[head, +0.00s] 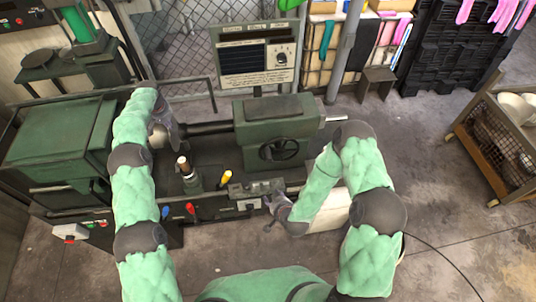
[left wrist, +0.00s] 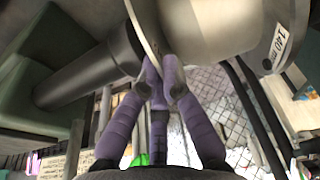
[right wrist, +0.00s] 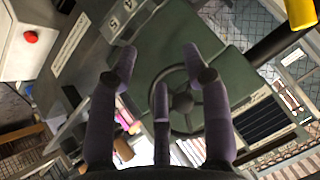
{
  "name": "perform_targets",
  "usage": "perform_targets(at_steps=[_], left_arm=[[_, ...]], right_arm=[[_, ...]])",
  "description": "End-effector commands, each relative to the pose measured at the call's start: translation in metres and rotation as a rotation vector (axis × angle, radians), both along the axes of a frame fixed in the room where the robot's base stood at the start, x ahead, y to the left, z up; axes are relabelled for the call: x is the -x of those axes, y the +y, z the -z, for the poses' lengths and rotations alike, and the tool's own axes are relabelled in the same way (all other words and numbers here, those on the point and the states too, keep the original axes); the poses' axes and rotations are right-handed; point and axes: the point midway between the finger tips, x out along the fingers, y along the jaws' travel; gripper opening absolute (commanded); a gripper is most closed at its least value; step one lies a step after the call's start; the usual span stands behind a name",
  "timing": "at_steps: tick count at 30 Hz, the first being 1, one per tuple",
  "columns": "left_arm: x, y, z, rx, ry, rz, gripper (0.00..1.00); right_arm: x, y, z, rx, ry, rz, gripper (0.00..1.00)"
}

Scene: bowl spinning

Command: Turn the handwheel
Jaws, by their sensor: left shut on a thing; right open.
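The dark spoked handwheel (head: 278,150) is on the front of the green tailstock (head: 270,112) of a lathe-like machine. It also shows in the right wrist view (right wrist: 182,103), beyond my fingers. My right gripper (head: 272,203) is open and empty near the machine's front control strip, in front of and below the handwheel and apart from it. Its spread fingers (right wrist: 160,60) fill the right wrist view. My left gripper (head: 170,131) is shut on the rim of a pale metal bowl (left wrist: 210,25) at the machine's left. Its fingers (left wrist: 160,70) pinch the edge; the arm partly hides the bowl in the head view.
A control panel (head: 256,58) stands behind the tailstock. A tool post (head: 187,170) and yellow (head: 227,176), red (head: 190,208) and blue levers are between my arms. A cart with bowls (head: 505,125) stands at right; the floor before it is open.

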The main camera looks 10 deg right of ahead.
Motion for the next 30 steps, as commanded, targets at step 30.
perform_targets(at_steps=[30], left_arm=[[0.0,0.0,-0.001,0.0,-0.001,0.0,0.0]], right_arm=[[-0.072,-0.004,-0.087,0.136,-0.75,0.148,0.49]])
